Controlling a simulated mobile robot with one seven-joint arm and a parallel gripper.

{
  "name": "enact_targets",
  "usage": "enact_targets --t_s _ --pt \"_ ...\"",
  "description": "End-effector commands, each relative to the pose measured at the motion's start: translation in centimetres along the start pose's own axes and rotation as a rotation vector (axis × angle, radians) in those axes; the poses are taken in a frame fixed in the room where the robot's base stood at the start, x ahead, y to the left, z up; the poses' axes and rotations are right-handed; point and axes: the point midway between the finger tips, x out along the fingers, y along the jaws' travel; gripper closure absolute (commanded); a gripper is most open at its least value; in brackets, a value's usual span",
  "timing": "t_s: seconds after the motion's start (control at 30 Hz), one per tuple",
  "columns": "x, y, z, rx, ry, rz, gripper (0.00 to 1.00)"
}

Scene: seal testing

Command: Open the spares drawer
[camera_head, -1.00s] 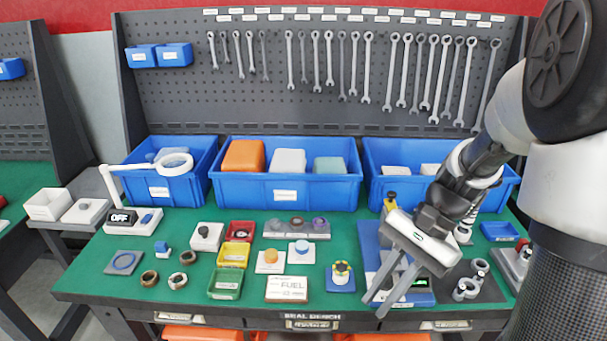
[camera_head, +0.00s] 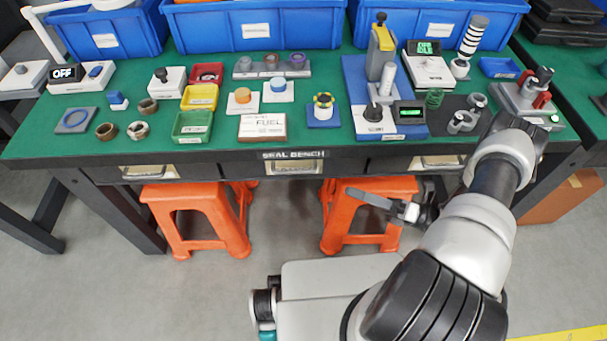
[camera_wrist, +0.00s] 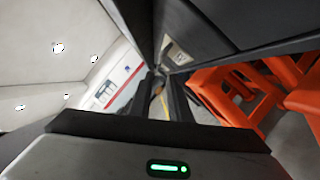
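Three drawer fronts sit under the bench top: left (camera_head: 148,172), middle (camera_head: 294,166) and right (camera_head: 437,163). All look shut. Their pale label plates are too small to read, so I cannot tell which is the spares drawer. My gripper (camera_head: 385,196) is in front of the bench and below its top, near the right drawer and apart from it. It is seen side-on, with one finger clear and pointing left. In the wrist view, the two dark fingers of my gripper (camera_wrist: 159,95) stand apart with nothing between them.
Two orange stools stand beneath the bench, left (camera_head: 195,210) and right (camera_head: 362,205); the right one is just behind my gripper. The bench top (camera_head: 220,150) carries trays, seals and a test stand (camera_head: 385,85). The grey floor in front is clear at left.

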Motion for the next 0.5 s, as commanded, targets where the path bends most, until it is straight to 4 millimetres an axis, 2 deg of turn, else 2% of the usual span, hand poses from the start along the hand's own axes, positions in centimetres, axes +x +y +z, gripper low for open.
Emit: enact_targets --t_s 0.17,0.5 --pt "1.4 -0.2 0.1 0.006 -0.011 0.001 0.83" --pt "8.4 -0.1 0.0 0.007 -0.006 0.002 0.83"
